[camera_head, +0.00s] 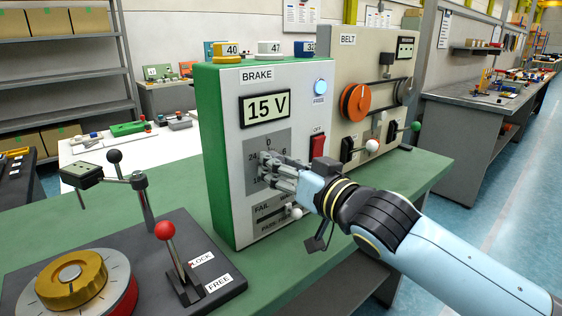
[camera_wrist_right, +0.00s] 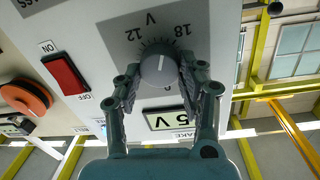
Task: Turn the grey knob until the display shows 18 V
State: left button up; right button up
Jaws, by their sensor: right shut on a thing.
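The green-sided brake box (camera_head: 222,160) stands on the green bench. Its display (camera_head: 266,107) reads 15 V in the head view; in the wrist view it is partly hidden behind my gripper. The grey knob (camera_wrist_right: 158,70) sits on a dark grey dial panel (camera_wrist_right: 185,25) with marks including 12 and 18. The knob's white line points between those two marks. My right gripper (camera_wrist_right: 159,82) is shut on the knob, with one finger on each side. In the head view my right gripper (camera_head: 268,168) hides most of the knob. My left gripper is not in view.
A red switch (camera_head: 317,145) is right of the dial, and a slider with a white knob (camera_head: 296,212) lies below it. The belt box (camera_head: 345,75) stands close on the right. A red-knobbed lever (camera_head: 165,231) and a yellow wheel (camera_head: 72,280) are at front left.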

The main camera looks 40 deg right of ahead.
jog(key=shift+d+f+m+p, duration=0.15)
jog(key=shift+m+p, duration=0.7)
jog(key=shift+m, duration=1.25)
jog(key=o, duration=1.2)
jog(key=shift+c, duration=0.2)
jog(key=s, duration=1.2)
jog(key=shift+r, duration=0.4)
jog(key=shift+d, duration=0.1)
